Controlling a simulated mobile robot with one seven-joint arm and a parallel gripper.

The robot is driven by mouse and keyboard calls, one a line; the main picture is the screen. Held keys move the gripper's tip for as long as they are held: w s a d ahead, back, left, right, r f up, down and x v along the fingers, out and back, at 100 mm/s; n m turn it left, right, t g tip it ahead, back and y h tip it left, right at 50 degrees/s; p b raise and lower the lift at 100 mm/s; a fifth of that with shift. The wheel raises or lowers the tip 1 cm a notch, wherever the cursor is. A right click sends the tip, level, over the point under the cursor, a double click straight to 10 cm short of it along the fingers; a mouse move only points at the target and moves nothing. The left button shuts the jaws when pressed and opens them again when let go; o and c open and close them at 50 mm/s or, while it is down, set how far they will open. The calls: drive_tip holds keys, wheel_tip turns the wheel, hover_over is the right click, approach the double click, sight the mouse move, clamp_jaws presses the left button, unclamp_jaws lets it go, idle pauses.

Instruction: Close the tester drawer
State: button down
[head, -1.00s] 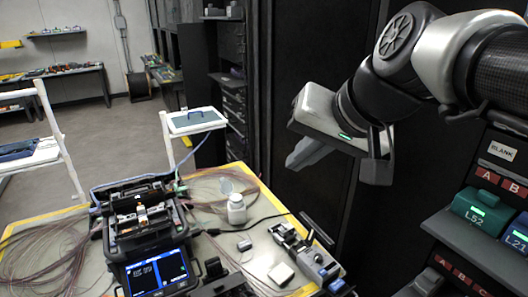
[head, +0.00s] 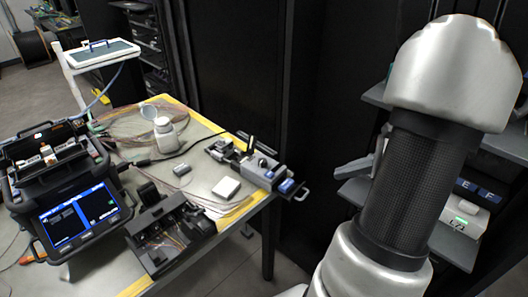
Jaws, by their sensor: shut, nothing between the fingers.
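No thing in view is plainly labelled as the tester drawer. On the right, shelves hold a white unit (head: 460,222) with a green light and a label I cannot read surely. A grey shelf or drawer front (head: 452,245) juts out below it, partly behind my arm. A grey and blue device (head: 262,170) on the table has a black handle-like piece (head: 302,192) sticking out past the table edge. My gripper (head: 354,168) shows only as a grey piece left of my forearm, near the shelves. It is shut and empty. My arm hides the rest of it.
Dark cabinets stand behind. Open floor shows between table and shelves.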

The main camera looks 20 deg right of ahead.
drive_tip(key=s+d+f+m+t+b, duration=0.1)
drive_tip(key=s+d+f+m+b, duration=0.1)
drive_tip(key=s+f+m, duration=0.45)
drive_tip(key=n+b, duration=0.2)
drive_tip(key=b, duration=0.1)
approach(290, 187)
drive_tip(key=shift+s+d+f, duration=0.2)
drive_tip(key=shift+f, duration=0.7)
drive_tip(key=shift+s+d+f, duration=0.15)
drive_tip(key=shift+s+f, duration=0.1)
drive_tip(key=shift+f, duration=0.65)
drive_tip(key=shift+s+d+f, duration=0.2)
drive_tip(key=shift+f, duration=0.7)
drive_tip(key=w+a, duration=0.1)
drive_tip(key=w, duration=0.1)
drive_tip(key=w+a, duration=0.1)
drive_tip(key=w, duration=0.1)
drive_tip(key=w+a, duration=0.1)
drive_tip(key=w, duration=0.1)
drive_tip(key=shift+w+a, duration=0.25)
drive_tip(key=shift+w, duration=0.05)
drive_tip(key=shift+r, duration=0.1)
